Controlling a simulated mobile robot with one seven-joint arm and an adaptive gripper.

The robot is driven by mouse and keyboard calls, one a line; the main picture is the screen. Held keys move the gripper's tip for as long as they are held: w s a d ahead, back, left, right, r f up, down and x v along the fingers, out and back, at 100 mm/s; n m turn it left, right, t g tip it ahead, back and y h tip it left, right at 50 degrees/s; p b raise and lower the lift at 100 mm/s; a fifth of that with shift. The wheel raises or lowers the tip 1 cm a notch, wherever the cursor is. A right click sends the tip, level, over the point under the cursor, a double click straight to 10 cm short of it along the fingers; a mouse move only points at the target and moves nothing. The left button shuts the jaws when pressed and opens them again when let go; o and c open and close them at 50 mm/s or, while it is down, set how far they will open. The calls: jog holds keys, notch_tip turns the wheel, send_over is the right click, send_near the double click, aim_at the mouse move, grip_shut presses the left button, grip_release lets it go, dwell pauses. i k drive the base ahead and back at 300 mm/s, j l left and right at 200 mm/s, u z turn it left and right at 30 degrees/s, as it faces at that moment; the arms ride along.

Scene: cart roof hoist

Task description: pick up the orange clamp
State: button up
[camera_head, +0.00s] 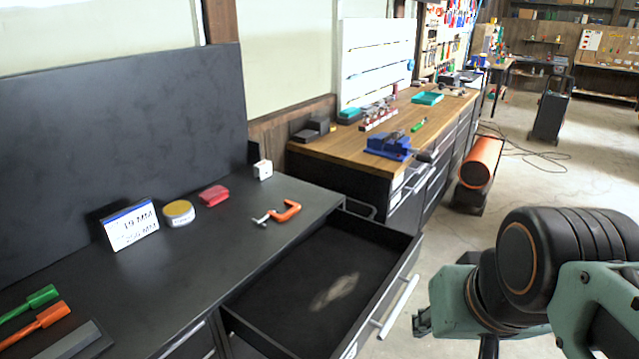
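The orange clamp (284,212) is a C-shaped clamp with a grey screw. It lies on the dark cabinet top (215,262), near its right end and close to the open drawer. Nothing covers it. My arm's green and black links fill the lower right of the head view, well to the right of the clamp and apart from it. I cannot make out my gripper's fingers in this view.
The open drawer (385,300) juts out below the clamp, its floor mostly bare. A red object (213,195), a yellow-topped round tin (179,213), a white sign (130,224) and a small white box (263,169) stand nearby. A wooden workbench (345,148) is behind.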

aim_at(294, 208)
jog(key=u, duration=0.9)
jog(key=i+l+u, duration=0.3)
jog(key=l+u, duration=0.2)
jog(key=i+l, duration=0.35)
jog(key=l, duration=0.3)
